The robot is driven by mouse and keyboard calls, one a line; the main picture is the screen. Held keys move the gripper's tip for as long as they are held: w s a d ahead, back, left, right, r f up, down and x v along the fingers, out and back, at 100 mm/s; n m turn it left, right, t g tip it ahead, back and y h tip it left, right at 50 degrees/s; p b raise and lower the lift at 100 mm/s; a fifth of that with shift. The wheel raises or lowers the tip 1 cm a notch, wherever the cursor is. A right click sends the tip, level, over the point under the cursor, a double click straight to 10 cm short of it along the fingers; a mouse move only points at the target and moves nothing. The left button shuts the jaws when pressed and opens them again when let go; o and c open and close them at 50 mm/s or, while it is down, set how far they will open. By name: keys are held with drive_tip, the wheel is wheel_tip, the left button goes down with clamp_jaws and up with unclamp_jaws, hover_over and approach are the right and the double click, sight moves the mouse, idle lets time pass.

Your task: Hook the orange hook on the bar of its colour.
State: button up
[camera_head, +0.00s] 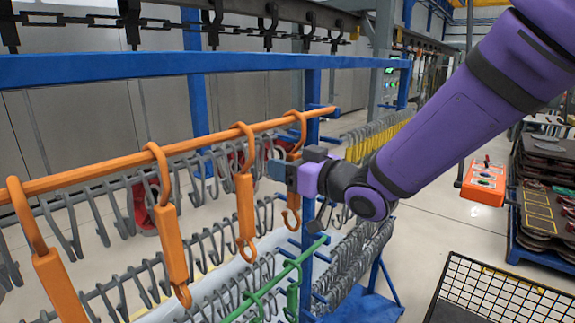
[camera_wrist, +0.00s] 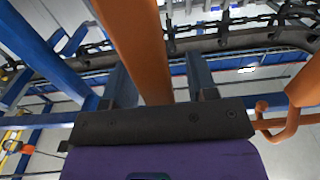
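Several orange hooks hang from the orange bar (camera_head: 90,161). The rightmost orange hook (camera_head: 292,217) has its curved top over the bar close to the bar's right end. My gripper (camera_head: 279,171) is at this hook's shank and hides part of it in the head view. In the wrist view, an orange shank (camera_wrist: 140,45) passes between the two fingers of my gripper (camera_wrist: 160,82). The fingers stand apart, with a gap visible to the right of the shank. Another orange hook (camera_wrist: 288,122) shows at the right edge of the wrist view.
A blue rack frame (camera_head: 312,92) carries the bars. Grey hooks (camera_head: 125,285) hang in rows beneath. A green bar with green hooks (camera_head: 290,270) is lower right, and yellow hooks (camera_head: 378,135) hang behind. A black wire basket (camera_head: 500,295) stands at the lower right.

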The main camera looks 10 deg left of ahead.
drive_tip(key=s+d+r+m+t+h, duration=0.1)
drive_tip(key=s+d+m+h, duration=0.4)
drive_tip(key=d, duration=1)
drive_tip(key=d+r+m+t+h, duration=0.2)
drive_tip(key=d+h, duration=0.5)
drive_tip(key=d, duration=0.8)
drive_tip(key=s+d+m+g+h, duration=0.1)
drive_tip(key=s+d+g, duration=0.1)
drive_tip(key=s, duration=0.4)
drive_tip(key=s+d+f+m+g+h, duration=0.1)
drive_tip(key=s+d+m+g, duration=0.1)
drive_tip(key=s+d, duration=0.2)
drive_tip(key=s+d+m+g+h, duration=0.1)
drive_tip(key=s+d+g, duration=0.2)
drive_tip(key=s, duration=0.5)
drive_tip(key=shift+s+d+f+m, duration=0.2)
drive_tip(key=shift+s+d+m, duration=0.1)
drive_tip(key=shift+d+m, duration=0.15)
